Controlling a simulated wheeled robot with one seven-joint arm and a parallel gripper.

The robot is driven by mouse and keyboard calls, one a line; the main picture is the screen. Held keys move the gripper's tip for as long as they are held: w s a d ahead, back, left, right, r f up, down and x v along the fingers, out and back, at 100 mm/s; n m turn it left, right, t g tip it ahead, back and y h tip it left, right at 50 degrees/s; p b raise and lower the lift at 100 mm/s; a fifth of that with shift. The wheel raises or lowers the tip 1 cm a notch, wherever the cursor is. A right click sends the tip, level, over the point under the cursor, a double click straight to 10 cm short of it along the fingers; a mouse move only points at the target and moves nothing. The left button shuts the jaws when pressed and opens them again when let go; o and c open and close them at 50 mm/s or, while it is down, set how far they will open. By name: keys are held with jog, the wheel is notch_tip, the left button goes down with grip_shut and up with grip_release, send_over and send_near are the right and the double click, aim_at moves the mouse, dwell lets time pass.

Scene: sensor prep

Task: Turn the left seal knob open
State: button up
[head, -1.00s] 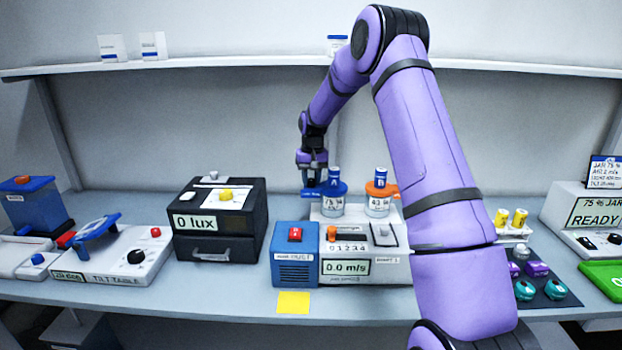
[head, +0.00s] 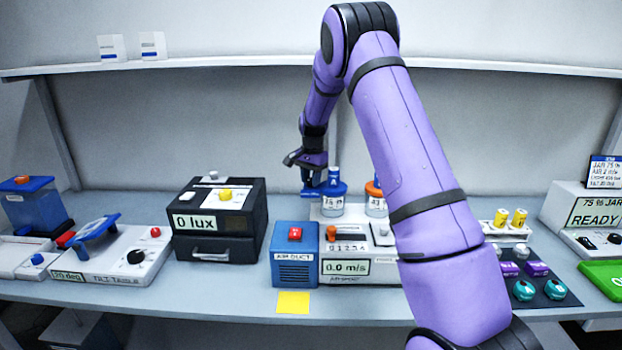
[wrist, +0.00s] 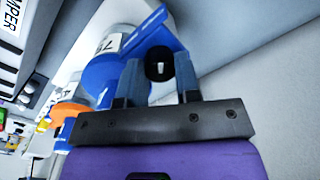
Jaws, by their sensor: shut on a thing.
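The left jar (head: 332,207) has a blue lid (head: 338,189) with a blue-and-white piece on top. In the wrist view the left jar's blue lid (wrist: 103,78) fills the upper middle. A dark round knob (wrist: 158,62) with a pale mark stands at its side, between my fingers. I take it to be the left seal knob. My gripper (head: 309,190) is at the left side of this lid; in the wrist view its fingers (wrist: 161,78) close around the knob. In the head view my fingers hide the knob.
The right jar (head: 376,206) with an orange lid stands close by, partly behind my arm. A black lux box (head: 215,245) is left. The wall is behind.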

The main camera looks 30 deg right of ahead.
jog(key=shift+m, duration=0.4)
jog(key=o, duration=0.9)
jog(key=r, duration=1)
jog(key=shift+s+r, duration=0.2)
jog(key=shift+r, duration=0.2)
